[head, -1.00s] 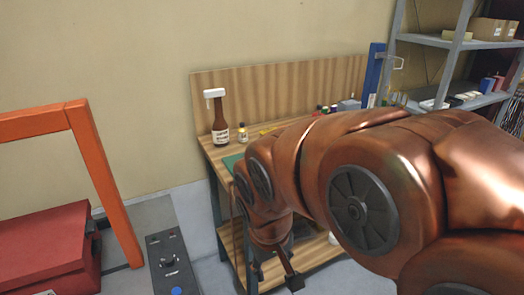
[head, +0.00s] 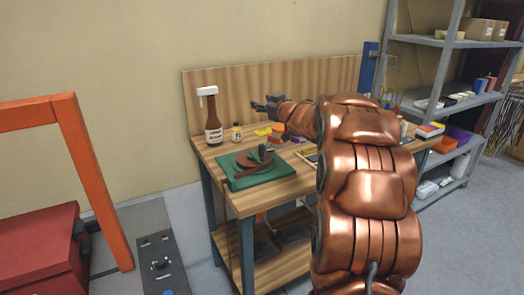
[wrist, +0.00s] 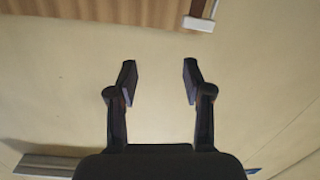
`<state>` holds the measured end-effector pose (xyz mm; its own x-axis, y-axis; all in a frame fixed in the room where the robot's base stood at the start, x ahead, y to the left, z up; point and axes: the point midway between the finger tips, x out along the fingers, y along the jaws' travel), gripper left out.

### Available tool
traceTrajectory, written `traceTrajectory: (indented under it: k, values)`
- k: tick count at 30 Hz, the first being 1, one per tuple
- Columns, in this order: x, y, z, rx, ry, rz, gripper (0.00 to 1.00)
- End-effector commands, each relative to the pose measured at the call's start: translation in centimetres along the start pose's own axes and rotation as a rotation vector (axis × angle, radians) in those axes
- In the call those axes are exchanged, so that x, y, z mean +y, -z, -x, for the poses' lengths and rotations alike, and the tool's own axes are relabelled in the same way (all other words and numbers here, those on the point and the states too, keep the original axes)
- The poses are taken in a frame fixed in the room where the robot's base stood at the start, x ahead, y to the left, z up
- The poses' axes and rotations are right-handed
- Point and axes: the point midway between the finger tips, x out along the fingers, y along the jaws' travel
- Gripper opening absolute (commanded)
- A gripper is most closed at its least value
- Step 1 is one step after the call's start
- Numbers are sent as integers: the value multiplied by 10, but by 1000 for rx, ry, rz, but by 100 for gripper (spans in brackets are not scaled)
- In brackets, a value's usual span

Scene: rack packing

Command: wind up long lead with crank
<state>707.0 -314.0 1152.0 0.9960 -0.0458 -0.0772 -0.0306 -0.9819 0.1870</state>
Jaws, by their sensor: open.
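A green flat base (head: 240,181) lies on the left front of the wooden workbench. A brown round reel or coiled strip (head: 245,164) sits on it, with a dark upright piece (head: 264,152) that may be the crank's knob. I cannot tell a separate lead from the coil. My gripper (head: 265,106) is raised in front of the backboard, above and behind the green base, apart from it. In the wrist view my gripper (wrist: 159,75) has its two fingers spread with nothing between them.
Yellow (head: 263,131) and orange (head: 278,129) items lie behind the reel. Grey shelving (head: 445,43) stands right. An orange frame (head: 90,165) and red box (head: 40,250) stand left.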

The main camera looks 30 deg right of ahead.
Motion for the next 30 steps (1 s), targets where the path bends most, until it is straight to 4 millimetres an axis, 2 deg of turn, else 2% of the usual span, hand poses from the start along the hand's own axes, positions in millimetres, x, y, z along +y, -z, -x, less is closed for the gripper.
traceTrajectory:
  k: [1, 3, 7, 13, 18, 21, 24, 30]
  values:
    - [7, -11, -3, 30, 43, 0, 50]
    - [8, -20, -4, 73, 122, -2, 50]
    - [9, -46, 5, 128, 278, -19, 50]
    - [4, -98, 40, 159, 525, -75, 50]
    - [-1, -131, 71, 152, 670, -125, 50]
    - [-3, -142, 81, 145, 714, -144, 50]
    - [-6, -144, 84, 144, 736, -153, 50]
    - [-20, -140, 69, 143, 740, -153, 50]
